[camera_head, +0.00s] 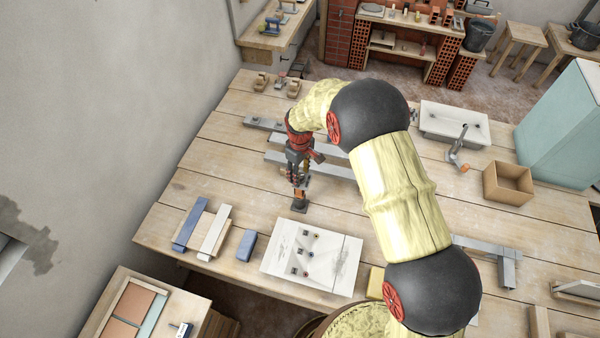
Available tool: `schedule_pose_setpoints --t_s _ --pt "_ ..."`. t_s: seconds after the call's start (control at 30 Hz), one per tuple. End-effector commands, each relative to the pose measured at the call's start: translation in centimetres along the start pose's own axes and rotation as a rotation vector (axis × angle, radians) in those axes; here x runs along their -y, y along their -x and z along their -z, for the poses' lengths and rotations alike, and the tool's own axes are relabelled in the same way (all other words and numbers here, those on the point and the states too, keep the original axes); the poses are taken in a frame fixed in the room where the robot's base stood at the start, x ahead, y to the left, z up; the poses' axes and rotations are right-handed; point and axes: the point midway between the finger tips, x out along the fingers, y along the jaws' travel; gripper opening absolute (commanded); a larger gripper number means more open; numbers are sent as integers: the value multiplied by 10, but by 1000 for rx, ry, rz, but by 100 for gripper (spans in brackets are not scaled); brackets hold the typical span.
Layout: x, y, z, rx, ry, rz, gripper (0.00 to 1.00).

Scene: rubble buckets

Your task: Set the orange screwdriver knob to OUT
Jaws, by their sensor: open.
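My gripper (298,181) points down over the middle-left of the wooden table. Its jaws are open. Just below it stands a small upright tool with an orange part (299,195) and a dark base, which seems to be the orange screwdriver. The fingers overlap its top, so I cannot tell whether they touch it. The knob and any OUT marking are too small to make out. A white sheet or board (335,272) with several small dark and coloured round pieces lies in front, nearer the table's front edge.
Grey metal bars (330,167) lie behind my gripper. A white sink-like tray (454,125), a cardboard box (508,183) and a teal cabinet (560,125) stand right.

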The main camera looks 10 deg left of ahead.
Motion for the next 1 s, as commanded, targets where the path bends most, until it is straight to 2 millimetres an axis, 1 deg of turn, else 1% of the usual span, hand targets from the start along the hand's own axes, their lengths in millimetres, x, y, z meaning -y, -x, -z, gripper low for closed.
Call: schedule_pose_setpoints --t_s 0.07,0.73,1.0 --pt "0 0 0 0 0 0 38" --pt "0 0 0 0 0 0 0" --pt "0 0 0 0 -16 0 0"
